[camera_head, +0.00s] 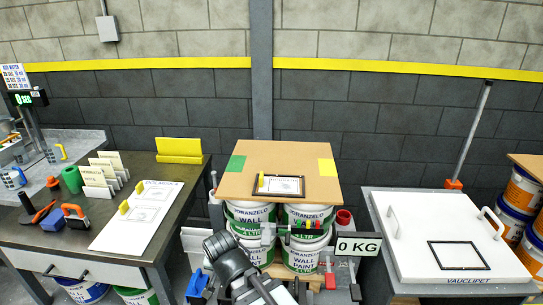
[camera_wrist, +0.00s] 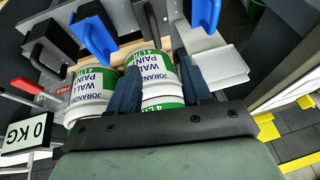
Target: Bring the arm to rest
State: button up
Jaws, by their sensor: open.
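My gripper (camera_wrist: 156,72) shows in the wrist view with its two dark blue fingers apart and nothing clearly held between them. Beyond the fingers are white-and-green paint pails (camera_wrist: 92,92); one pail (camera_wrist: 150,68) lies in line with the gap between them. I cannot tell how far the pails are from the fingertips. In the head view, part of my dark arm shows low in the middle, in front of the stacked pails (camera_head: 250,214). The fingers cannot be made out there.
A brown board (camera_head: 255,165) lies on the pails, bearing a framed sheet (camera_head: 280,186). A "0 KG" sign (camera_head: 358,246) stands right of the stack. A dark workbench (camera_head: 60,228) with tools is at left, and a white handled slab (camera_head: 425,225) marked VAUCLIPET is at right.

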jog(key=s+a+r+t+y, duration=0.1)
jog(key=s+a+r+y, duration=0.15)
jog(key=a, duration=0.95)
jog(key=s+a+r+t+y, duration=0.15)
jog(key=a+r+y, duration=0.25)
jog(key=a, duration=0.8)
jog(key=s+a+r+y, duration=0.3)
jog(key=a+y, duration=0.1)
jog(key=a, duration=0.8)
jog(key=w+d+f+n+g+h, duration=0.1)
jog(key=d+f+n+h, duration=0.3)
jog(key=f, duration=1)
jog(key=d+f+n+g+h, duration=0.15)
jog(key=d+f, duration=0.45)
jog(key=f, duration=0.7)
jog(key=d+f+n+g+h, duration=0.1)
jog(key=d+f+n+h, duration=0.2)
jog(key=d+f, duration=1.45)
jog(key=s+d+f+m+g+h, duration=0.2)
jog(key=d+f, duration=0.2)
jog(key=d, duration=1)
jog(key=s+d+f+m+g+h, duration=0.2)
jog(key=s+d+f, duration=0.1)
jog(key=d, duration=1)
jog(key=s+d+m+g, duration=0.4)
jog(key=s+d+g, duration=0.2)
jog(key=s+d, duration=1)
jog(key=shift+d+g, duration=0.3)
